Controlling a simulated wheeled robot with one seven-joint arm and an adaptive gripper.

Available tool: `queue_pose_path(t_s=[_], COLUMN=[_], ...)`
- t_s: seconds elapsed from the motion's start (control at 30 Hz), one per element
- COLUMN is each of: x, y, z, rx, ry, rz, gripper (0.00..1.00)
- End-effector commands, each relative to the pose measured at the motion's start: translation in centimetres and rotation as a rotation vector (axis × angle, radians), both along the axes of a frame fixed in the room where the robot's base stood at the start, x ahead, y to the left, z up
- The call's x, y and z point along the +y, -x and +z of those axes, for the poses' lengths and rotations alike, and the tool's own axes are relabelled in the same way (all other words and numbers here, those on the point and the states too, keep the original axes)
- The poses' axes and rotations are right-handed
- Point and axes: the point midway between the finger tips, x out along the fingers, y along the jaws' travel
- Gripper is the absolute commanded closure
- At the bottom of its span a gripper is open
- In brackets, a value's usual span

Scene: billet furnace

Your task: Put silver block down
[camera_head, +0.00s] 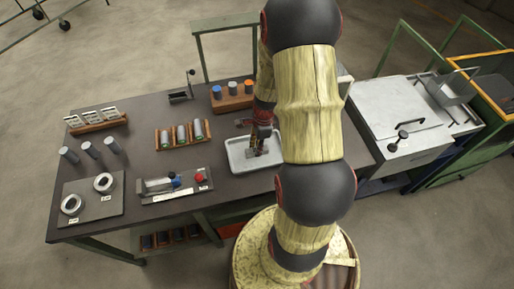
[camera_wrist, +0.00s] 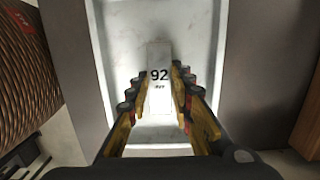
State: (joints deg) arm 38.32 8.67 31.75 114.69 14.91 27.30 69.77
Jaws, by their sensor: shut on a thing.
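The silver block (camera_wrist: 158,52) is a pale, upright-looking piece marked "92" in the wrist view. My gripper (camera_wrist: 160,78) is shut on it, one finger on each side. Behind the block lies the white tray (camera_wrist: 118,30), which fills the middle of that view. In the head view my gripper (camera_head: 260,142) points down over the tray (camera_head: 233,158), which lies near the right part of the dark table. The block is small and partly hidden by my gripper there. I cannot tell whether it touches the tray floor.
A wooden rack with coloured cylinders (camera_head: 233,98) stands behind the tray. A holder with several rollers (camera_head: 182,135) is left of it. A fixture with a red knob (camera_head: 175,186) stands front left. A grey metal cabinet (camera_head: 405,115) is to the right.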

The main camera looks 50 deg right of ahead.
Motion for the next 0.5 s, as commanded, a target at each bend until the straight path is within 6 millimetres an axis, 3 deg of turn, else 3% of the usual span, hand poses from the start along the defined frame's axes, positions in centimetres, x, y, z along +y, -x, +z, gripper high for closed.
queue_pose_path(t_s=[0.23,0.27,0.5], x=[-0.04,0.00,0.00], y=[-0.06,-0.01,-0.01], z=[-0.23,-0.23,-0.19], rx=[-0.002,0.000,0.000], ry=[0.001,0.000,0.000], rz=[0.000,0.000,0.000], gripper=[1.00,0.76,0.63])
